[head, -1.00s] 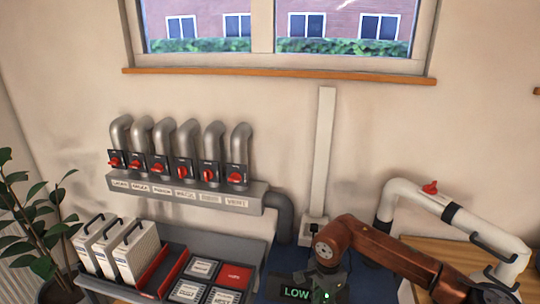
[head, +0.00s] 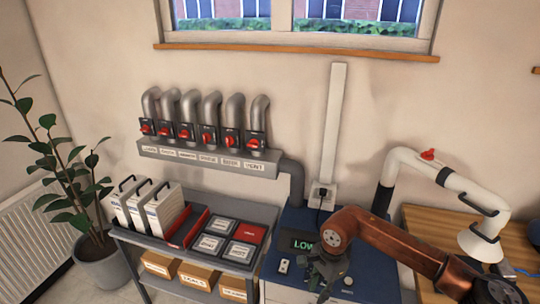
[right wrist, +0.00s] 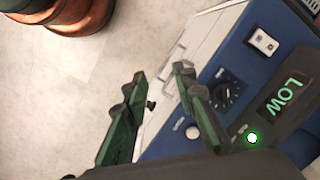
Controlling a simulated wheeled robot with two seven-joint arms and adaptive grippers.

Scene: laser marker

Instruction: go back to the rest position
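My right gripper (head: 322,284) hangs in front of the blue machine (head: 292,219) in the head view, partly hiding its front. In the right wrist view the right gripper (right wrist: 162,76) has its two dark green fingers apart, with nothing between them. The machine's green LOW display (right wrist: 286,96), dark knob (right wrist: 223,94) and white rocker switch (right wrist: 263,42) show beside the fingers. A green light (right wrist: 252,138) glows near the right finger. Whether the fingers touch the panel I cannot tell. My left gripper is in neither view.
A grey cart (head: 262,211) with filter boxes (head: 165,208) and trays stands left of the machine. A white extraction arm (head: 470,195) reaches over the wooden table (head: 425,222) on the right. Valve pipes (head: 206,110) line the wall. A plant (head: 75,190) stands far left.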

